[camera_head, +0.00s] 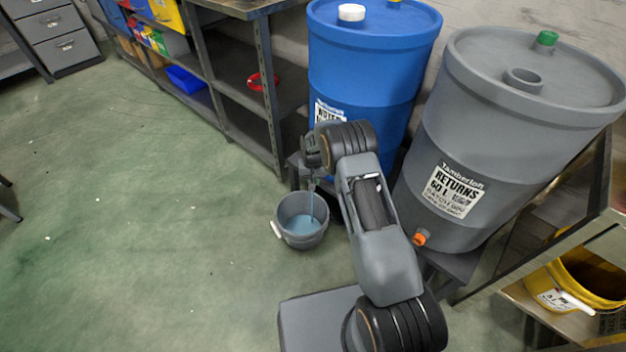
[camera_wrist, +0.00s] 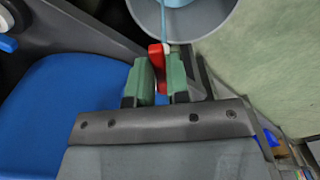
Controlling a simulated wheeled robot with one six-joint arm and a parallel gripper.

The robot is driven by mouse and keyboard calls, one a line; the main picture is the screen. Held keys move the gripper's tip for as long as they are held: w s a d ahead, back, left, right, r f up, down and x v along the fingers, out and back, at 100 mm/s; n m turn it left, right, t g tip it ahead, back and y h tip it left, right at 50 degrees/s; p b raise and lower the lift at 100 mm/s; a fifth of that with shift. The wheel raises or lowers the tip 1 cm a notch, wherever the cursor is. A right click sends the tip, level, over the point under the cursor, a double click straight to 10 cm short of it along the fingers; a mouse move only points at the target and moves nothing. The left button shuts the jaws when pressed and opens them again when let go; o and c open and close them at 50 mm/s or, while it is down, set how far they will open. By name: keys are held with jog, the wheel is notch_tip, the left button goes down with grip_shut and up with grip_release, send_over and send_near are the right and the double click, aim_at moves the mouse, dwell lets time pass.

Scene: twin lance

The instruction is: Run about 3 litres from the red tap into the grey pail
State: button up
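The grey pail (camera_head: 292,238) stands on the floor in front of the blue drum (camera_head: 365,65), with bluish liquid in its bottom. A thin stream of liquid falls into it. The red tap (camera_wrist: 155,55) shows in the wrist view between the green-padded fingers of my gripper (camera_wrist: 162,80). The left finger touches or nearly touches the tap; a gap shows toward the right finger. In the head view my gripper (camera_head: 312,170) is at the blue drum's lower front, above the pail, and hides the tap. The pail's rim (camera_wrist: 200,35) and the stream also show in the wrist view.
A grey drum (camera_head: 470,130) with an orange tap (camera_head: 420,238) leans at the right. A yellow pail (camera_head: 585,280) sits on a low shelf at the far right. Shelving (camera_head: 240,90) with bins lines the back. The green floor at the left is clear.

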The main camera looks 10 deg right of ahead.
jog(key=o, duration=0.4)
jog(key=shift+r, duration=0.15)
notch_tip(320, 180, up, 14)
jog(key=p, duration=0.4)
jog(key=shift+f, duration=0.2)
